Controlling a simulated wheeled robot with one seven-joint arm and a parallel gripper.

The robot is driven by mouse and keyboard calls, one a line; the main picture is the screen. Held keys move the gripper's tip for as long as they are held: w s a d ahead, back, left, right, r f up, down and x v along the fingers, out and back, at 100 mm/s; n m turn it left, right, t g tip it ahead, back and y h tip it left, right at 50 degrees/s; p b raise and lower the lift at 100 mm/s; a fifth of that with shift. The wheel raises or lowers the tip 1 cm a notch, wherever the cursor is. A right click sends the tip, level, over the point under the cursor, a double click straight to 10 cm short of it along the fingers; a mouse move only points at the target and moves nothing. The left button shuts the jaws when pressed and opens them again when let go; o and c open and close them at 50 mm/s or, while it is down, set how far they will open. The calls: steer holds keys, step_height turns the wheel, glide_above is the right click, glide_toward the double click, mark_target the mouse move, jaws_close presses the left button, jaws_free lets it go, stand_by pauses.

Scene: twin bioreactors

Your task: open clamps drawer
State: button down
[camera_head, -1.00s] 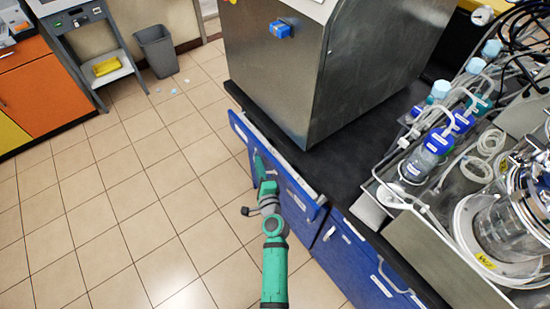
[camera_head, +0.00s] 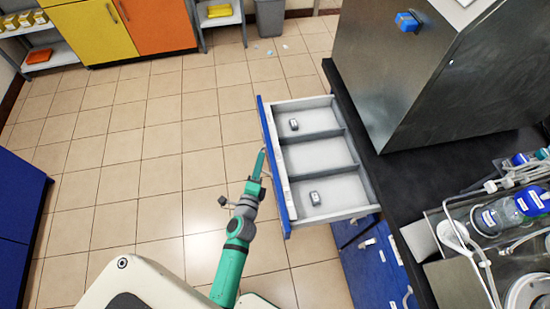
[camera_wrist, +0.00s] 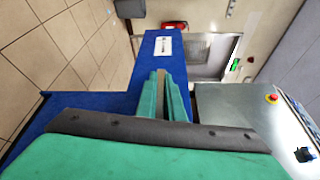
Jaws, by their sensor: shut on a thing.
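The drawer (camera_head: 318,157) with a blue front is pulled well out from the blue cabinet (camera_head: 372,262) in the head view. Its white inside has three compartments. A small grey clamp (camera_head: 294,124) lies in the far compartment and another clamp (camera_head: 315,198) in the near one; the middle one is empty. My green gripper (camera_head: 259,165) is at the outer side of the drawer front, shut on its handle, though the handle itself is mostly hidden. In the wrist view my gripper's fingers (camera_wrist: 165,95) lie against the blue drawer front (camera_wrist: 150,62), which bears a white label.
A steel cabinet (camera_head: 425,75) stands on the black worktop (camera_head: 420,185) beside the drawer. Bottles and tubing (camera_head: 510,215) crowd the worktop at right. The tiled floor (camera_head: 130,180) left of the drawer is clear, up to a blue cabinet (camera_head: 20,220) at the far left.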

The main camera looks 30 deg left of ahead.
steer(key=shift+s+a, duration=0.7)
steer(key=shift+a, duration=0.1)
steer(key=c, duration=1.9)
jaws_free()
steer(key=v, duration=1)
steer(key=shift+s, duration=0.4)
